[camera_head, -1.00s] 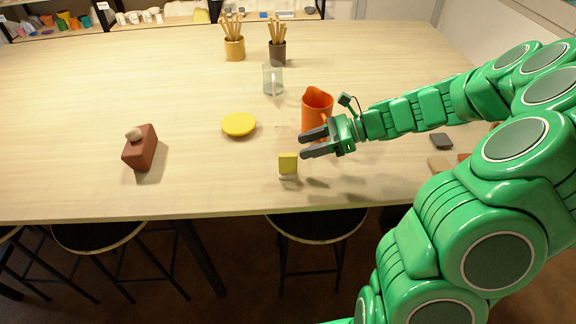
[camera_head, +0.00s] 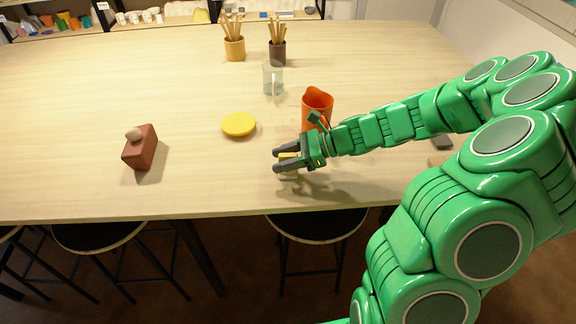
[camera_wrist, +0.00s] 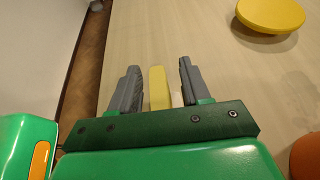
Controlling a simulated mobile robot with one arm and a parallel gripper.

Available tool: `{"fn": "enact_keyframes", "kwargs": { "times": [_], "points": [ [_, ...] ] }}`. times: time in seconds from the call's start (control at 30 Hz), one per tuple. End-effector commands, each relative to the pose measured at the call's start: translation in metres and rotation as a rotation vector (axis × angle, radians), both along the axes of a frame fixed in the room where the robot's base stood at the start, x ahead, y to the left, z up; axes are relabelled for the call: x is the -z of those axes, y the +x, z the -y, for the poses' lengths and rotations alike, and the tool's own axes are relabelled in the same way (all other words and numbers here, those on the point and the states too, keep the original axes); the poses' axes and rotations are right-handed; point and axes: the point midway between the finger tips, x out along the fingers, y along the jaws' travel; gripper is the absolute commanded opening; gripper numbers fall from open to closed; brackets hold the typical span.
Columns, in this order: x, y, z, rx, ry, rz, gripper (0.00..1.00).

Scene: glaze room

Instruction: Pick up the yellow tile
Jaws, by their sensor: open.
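The yellow tile (camera_wrist: 158,88) shows in the wrist view between the two grey fingers of my gripper (camera_wrist: 158,85). Gaps show on both sides of it, so the fingers do not touch it there. In the head view my gripper (camera_head: 287,161) is low over the table near its front edge, with its fingers around the tile (camera_head: 288,156), which is mostly hidden. The pale piece under the tile is mostly hidden too. My gripper is open.
An orange jug (camera_head: 317,104) stands just behind my gripper. A yellow disc (camera_head: 238,125) lies to the left. A brown block with a pale knob (camera_head: 141,150) is further left. A glass (camera_head: 273,80) and two brush pots (camera_head: 235,48) stand behind. The table's front edge (camera_head: 240,213) is close.

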Motion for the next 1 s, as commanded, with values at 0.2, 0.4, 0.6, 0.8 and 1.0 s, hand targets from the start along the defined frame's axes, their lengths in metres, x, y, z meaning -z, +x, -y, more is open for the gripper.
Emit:
{"fn": "enact_keyframes", "kwargs": {
  "times": [0.2,0.4,0.6,0.8,1.0],
  "points": [
    [0.0023,0.0004,-0.0049,0.001,-0.001,0.0,0.47],
    [0.002,0.0002,-0.0049,0.0,0.0,0.0,0.28],
    [0.002,0.0001,-0.0049,0.0,0.0,0.0,0.0],
    [0.0019,0.0001,-0.0048,0.0,0.001,0.0,0.0],
    [-0.0013,0.0002,-0.0049,0.0,0.0,0.001,0.0]
  ]
}}
